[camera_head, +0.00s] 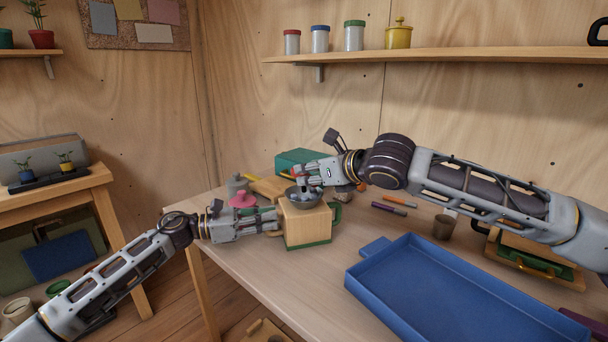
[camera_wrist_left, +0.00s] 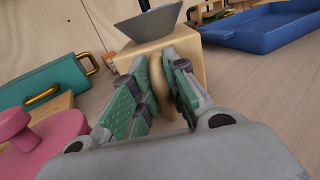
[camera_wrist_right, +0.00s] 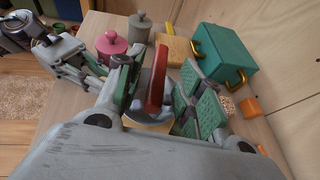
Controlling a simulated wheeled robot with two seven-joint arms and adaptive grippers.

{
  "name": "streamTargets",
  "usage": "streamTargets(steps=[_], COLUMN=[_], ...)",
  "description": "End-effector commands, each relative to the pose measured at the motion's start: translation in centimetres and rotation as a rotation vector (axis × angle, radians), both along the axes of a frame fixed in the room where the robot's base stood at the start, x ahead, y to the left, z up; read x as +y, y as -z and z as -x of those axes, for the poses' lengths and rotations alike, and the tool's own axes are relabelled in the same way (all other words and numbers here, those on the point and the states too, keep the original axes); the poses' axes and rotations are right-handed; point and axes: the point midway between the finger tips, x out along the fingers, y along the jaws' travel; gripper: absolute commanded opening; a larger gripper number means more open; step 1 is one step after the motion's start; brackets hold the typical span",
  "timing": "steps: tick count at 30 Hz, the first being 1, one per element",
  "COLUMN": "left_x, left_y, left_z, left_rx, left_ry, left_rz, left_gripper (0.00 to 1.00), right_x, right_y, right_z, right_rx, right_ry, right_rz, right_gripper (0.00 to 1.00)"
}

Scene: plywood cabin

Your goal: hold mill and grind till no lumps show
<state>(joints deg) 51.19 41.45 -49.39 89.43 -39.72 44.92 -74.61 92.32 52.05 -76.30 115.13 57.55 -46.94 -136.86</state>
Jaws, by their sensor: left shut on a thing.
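The mill is a wooden box (camera_head: 307,226) with a green base and a dark grey bowl (camera_head: 303,203) on top, upright on the table; the bowl also shows in the left wrist view (camera_wrist_left: 150,22). My left gripper (camera_head: 277,222) is shut on the mill's rounded wooden side handle (camera_wrist_left: 158,82). My right gripper (camera_head: 308,186) is over the bowl. Its fingers stand apart, with a red bar (camera_wrist_right: 156,78), apparently the mill's crank, between them. The bowl's contents are mostly hidden by my right gripper, so I cannot tell whether lumps are there.
An empty blue tray (camera_head: 440,285) lies to the right. A pink lidded thing (camera_head: 243,200), a grey one (camera_head: 236,182) and a teal box (camera_head: 297,158) stand behind the mill. A brown cup (camera_head: 444,226) and several markers (camera_head: 388,208) lie farther right. The table before the mill is clear.

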Motion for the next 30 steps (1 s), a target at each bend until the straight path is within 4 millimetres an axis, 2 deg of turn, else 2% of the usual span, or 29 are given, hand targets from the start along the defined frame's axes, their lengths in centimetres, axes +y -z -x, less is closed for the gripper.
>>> streamTargets(steps=[9, 23, 30], left_x=[0.0, 0.0, 0.0], left_y=[0.0, 0.0, 0.0], left_z=[0.0, 0.0, 0.0], left_rx=[0.0, 0.0, 0.0], left_ry=[0.0, 0.0, 0.0], left_rz=[-0.001, -0.001, -0.001], left_gripper=[0.0, 0.0, 0.0], right_x=[1.4, 1.8, 1.7], right_y=[1.1, 1.4, 1.3], right_z=[-2.1, -2.6, -2.6], right_rx=[0.001, 0.001, 0.0], right_ry=[0.0, 0.0, 0.0], right_rz=[0.001, 0.001, 0.0], right_gripper=[0.38, 0.38, 0.09])
